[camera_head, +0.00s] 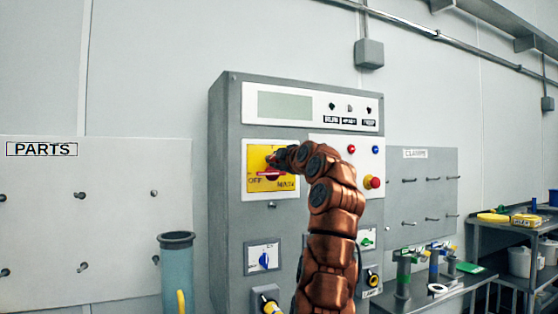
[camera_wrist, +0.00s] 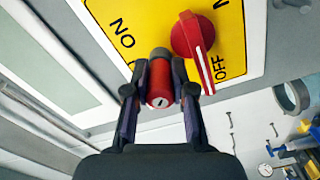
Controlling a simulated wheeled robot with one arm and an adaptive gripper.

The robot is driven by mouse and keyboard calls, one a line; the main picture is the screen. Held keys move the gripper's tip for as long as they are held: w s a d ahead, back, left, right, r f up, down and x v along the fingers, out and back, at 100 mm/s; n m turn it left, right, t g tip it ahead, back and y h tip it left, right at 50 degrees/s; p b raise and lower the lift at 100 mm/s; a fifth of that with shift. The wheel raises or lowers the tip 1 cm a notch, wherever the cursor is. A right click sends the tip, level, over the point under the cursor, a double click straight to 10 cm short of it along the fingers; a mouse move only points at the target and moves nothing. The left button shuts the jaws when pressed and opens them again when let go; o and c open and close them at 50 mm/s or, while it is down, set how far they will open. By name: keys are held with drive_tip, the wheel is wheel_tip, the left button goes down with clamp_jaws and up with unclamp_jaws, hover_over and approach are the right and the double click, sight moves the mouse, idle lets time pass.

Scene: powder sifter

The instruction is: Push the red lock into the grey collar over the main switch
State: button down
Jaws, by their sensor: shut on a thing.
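The red lock (camera_wrist: 160,84) is a short red cylinder with a key slot facing the wrist camera. My gripper (camera_wrist: 160,92) is shut on it, one dark finger on each side. The grey collar (camera_wrist: 160,53) shows just beyond the lock's far end, on the yellow plate (camera_wrist: 120,30); I cannot tell whether the lock is inside it. The red main switch (camera_wrist: 193,38) is beside the collar, its white line toward OFF. In the head view my gripper (camera_head: 279,160) is at the yellow plate (camera_head: 253,158), and my arm hides the lock and collar.
The grey cabinet (camera_head: 228,200) carries a display panel (camera_head: 285,106) above, a red emergency button (camera_head: 372,182) to the right and a blue knob (camera_head: 264,260) below. A blue-grey tube (camera_head: 176,270) stands at left. Shelves (camera_head: 510,250) stand at far right.

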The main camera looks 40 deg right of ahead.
drive_tip(key=shift+w+d, duration=0.1)
drive_tip(key=shift+w, duration=0.15)
drive_tip(key=c, duration=0.9)
unclamp_jaws()
drive_tip(key=shift+s, duration=0.15)
drive_tip(key=v, duration=1.1)
drive_tip(key=shift+s+a, duration=0.2)
drive_tip(key=shift+s, duration=0.05)
drive_tip(key=shift+s, duration=0.1)
